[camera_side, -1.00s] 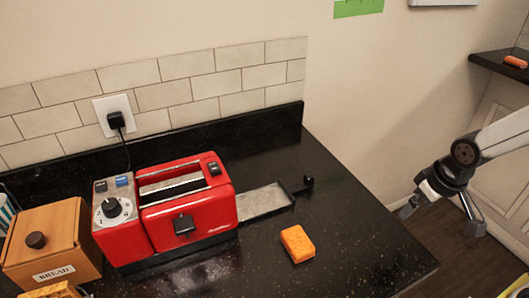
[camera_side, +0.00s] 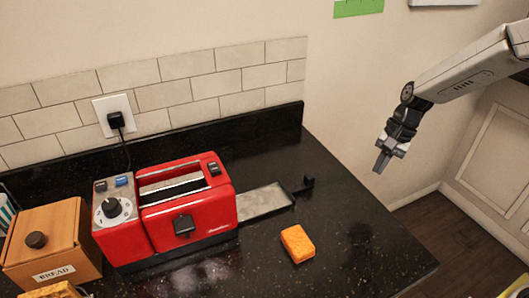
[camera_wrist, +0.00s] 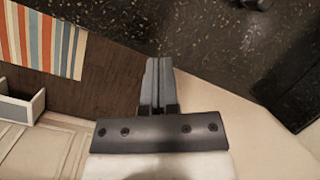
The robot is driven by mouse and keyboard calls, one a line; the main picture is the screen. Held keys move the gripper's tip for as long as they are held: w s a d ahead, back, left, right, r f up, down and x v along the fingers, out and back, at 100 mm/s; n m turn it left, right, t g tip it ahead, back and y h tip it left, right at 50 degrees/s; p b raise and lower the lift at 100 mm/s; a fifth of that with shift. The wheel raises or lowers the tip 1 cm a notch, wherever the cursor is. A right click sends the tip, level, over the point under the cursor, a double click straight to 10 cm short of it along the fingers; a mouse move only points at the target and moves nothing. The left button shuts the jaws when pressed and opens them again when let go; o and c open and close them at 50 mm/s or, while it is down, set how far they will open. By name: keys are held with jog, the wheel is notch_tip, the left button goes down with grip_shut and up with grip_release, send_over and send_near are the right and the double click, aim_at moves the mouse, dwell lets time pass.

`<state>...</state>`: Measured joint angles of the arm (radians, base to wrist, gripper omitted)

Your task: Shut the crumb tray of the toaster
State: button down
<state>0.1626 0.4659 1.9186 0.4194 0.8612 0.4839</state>
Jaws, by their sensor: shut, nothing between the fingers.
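The red toaster (camera_side: 187,207) stands on the black counter against the tiled backsplash. Its grey crumb tray (camera_side: 263,201) sticks out of the toaster's right side, pulled out over the counter. A black handle (camera_side: 307,182) is at the tray's outer end. My gripper (camera_side: 380,167) is shut and empty, in the air right of the tray and its handle, fingers pointing down. In the wrist view my gripper's fingers (camera_wrist: 158,68) are together, with the counter's edge beyond them. The toaster is not visible in the wrist view.
An orange sponge (camera_side: 298,243) lies on the counter in front of the tray. A wooden bread box (camera_side: 52,240) stands left of the toaster. A plug (camera_side: 116,120) with a cord is in the wall. The counter right of the handle is clear.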

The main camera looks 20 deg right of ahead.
jog(key=w+d+m+y, duration=0.2)
jog(key=w+m+y, duration=0.3)
jog(key=w, duration=0.5)
jog(key=shift+w+d+m, duration=0.2)
jog(key=shift+w+m, duration=0.05)
jog(key=shift+m, duration=0.85)
jog(key=shift+f, duration=0.15)
jog(key=x, duration=1)
jog(key=shift+a, duration=0.2)
jog(key=shift+a+r, duration=0.2)
jog(key=shift+a, duration=1.75)
jog(key=shift+a, duration=0.1)
send_near(253, 204)
jog(key=x, duration=0.4)
jog(key=shift+a+f, duration=0.2)
jog(key=shift+f, duration=0.1)
